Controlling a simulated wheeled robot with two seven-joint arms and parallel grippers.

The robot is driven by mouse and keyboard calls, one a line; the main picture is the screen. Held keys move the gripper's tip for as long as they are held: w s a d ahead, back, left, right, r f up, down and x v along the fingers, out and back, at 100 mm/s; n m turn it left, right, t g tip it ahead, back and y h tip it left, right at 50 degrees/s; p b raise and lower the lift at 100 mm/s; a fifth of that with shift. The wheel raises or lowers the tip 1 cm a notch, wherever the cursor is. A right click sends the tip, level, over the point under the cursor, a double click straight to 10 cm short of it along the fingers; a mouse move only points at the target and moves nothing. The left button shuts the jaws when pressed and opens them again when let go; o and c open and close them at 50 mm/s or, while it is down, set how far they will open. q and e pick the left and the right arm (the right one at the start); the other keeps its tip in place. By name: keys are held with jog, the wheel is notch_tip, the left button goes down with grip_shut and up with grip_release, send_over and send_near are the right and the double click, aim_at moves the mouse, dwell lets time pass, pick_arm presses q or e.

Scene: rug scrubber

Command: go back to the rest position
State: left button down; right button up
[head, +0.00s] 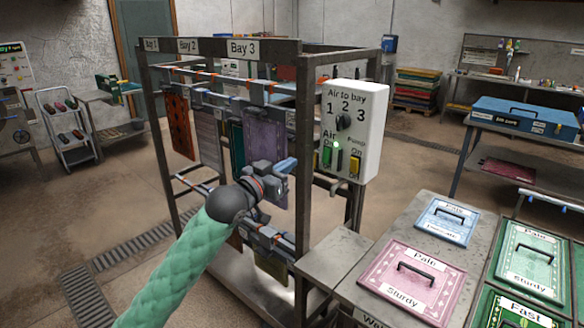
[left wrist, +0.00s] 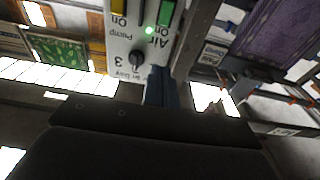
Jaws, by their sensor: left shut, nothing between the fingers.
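My left gripper (head: 287,166) is shut and empty, in front of the rack and a little left of the control box (head: 370,130). Its blue fingers (left wrist: 160,88) also show closed together in the left wrist view. My left arm, in a green sleeve, reaches up to it from the bottom left. The white box carries a dark knob (head: 343,121) under the numbers 1, 2 and 3, a lit green lamp (head: 337,144), a green button (head: 327,156) and a yellow button (head: 354,166). The box shows upside down in the left wrist view (left wrist: 125,42). My right gripper is not in view.
The metal rack (head: 300,150), labelled Bay 1 to Bay 3, holds hanging rugs (head: 178,125). A table (head: 350,290) at the lower right bears several labelled boards, including a pink one (head: 385,282). A trolley (head: 65,125) stands at the left. Floor left of the rack is mostly clear.

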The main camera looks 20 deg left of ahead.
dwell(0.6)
pick_arm(q)
jog(key=w+a+f+g+y, duration=0.3)
jog(key=w+a+f+y, duration=0.15)
jog(key=f, duration=0.45)
notch_tip(320, 180, down, 19)
jog(key=s+g+y, duration=0.2)
jog(key=g+y, duration=0.1)
jog(key=g, duration=0.1)
jog(key=s+d+f+g, duration=0.1)
jog(key=s+d+f, duration=0.1)
jog(key=s+f, duration=0.35)
jog(key=s+d+f+n+g, duration=0.1)
jog(key=s+f+g, duration=0.1)
jog(key=f, duration=0.7)
jog(key=s+d+f+g, duration=0.15)
jog(key=s+f, duration=0.25)
jog(key=f, duration=0.4)
jog(key=s+d+f+g, duration=0.1)
jog(key=s+d+f, duration=0.2)
jog(key=s+f, duration=0.3)
jog(key=s+d+f+g+h, duration=0.1)
jog(key=s+d+f, duration=0.3)
jog(key=s, duration=1.1)
jog(key=s+d+f+n+g, duration=0.1)
jog(key=s+d+f+g, duration=0.2)
jog(key=s+f, duration=0.7)
jog(key=shift+s+d+f+h, duration=0.15)
jog(key=shift+s+d+h, duration=0.2)
jog(key=shift+s+d, duration=0.15)
